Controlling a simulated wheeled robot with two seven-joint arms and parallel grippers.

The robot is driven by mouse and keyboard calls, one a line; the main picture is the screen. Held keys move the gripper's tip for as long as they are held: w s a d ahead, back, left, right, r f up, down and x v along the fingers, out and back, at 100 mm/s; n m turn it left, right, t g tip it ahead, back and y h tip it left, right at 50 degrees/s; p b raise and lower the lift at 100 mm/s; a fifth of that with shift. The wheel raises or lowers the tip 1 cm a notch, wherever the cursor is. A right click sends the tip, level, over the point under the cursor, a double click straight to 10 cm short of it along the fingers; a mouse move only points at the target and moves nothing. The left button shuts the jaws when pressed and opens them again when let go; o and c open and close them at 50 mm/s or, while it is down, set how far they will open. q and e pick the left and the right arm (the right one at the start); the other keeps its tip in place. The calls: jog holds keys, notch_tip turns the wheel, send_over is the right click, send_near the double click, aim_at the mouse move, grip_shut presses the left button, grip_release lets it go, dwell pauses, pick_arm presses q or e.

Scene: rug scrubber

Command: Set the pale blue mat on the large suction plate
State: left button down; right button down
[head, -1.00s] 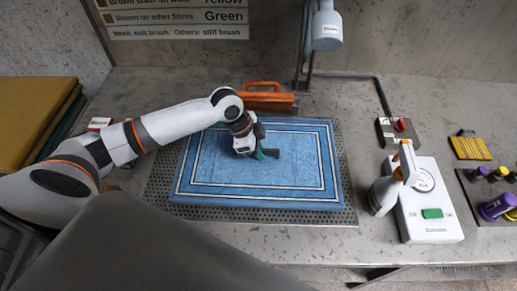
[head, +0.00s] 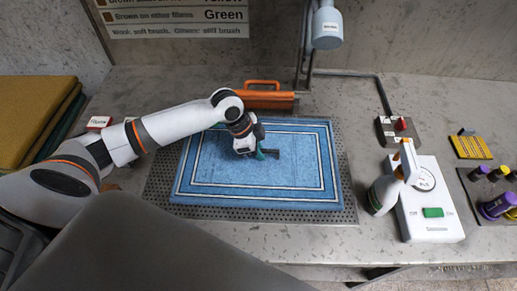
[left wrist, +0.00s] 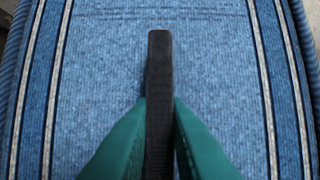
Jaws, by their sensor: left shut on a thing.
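The pale blue mat (head: 215,168), with dark and white border lines, lies flat over the large perforated suction plate (head: 160,192). The plate's rim shows on the left, front and right of the mat. I cannot tell whether the mat touches it everywhere. My left gripper (head: 264,154) is over the middle of the mat. Its green fingertips are shut on a dark bar-shaped grip (head: 274,155) at the mat's surface. In the left wrist view the dark grip (left wrist: 159,75) stands between the green fingers, with the mat (left wrist: 220,90) below. My right gripper is not in view.
An orange-handled tool (head: 265,100) lies behind the plate. A white box (head: 430,210) with a green switch stands to the right. A grey lamp-like head (head: 327,28) hangs at the back. Folded rugs (head: 35,110) lie at the far left.

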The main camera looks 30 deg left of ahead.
pick_arm(q)
jog(key=c, duration=1.3)
grip_release()
jog(key=shift+f, duration=0.1)
jog(key=b+v, duration=0.2)
jog(key=v, duration=0.9)
jog(key=shift+a+r, duration=0.1)
jog(key=shift+r, duration=0.5)
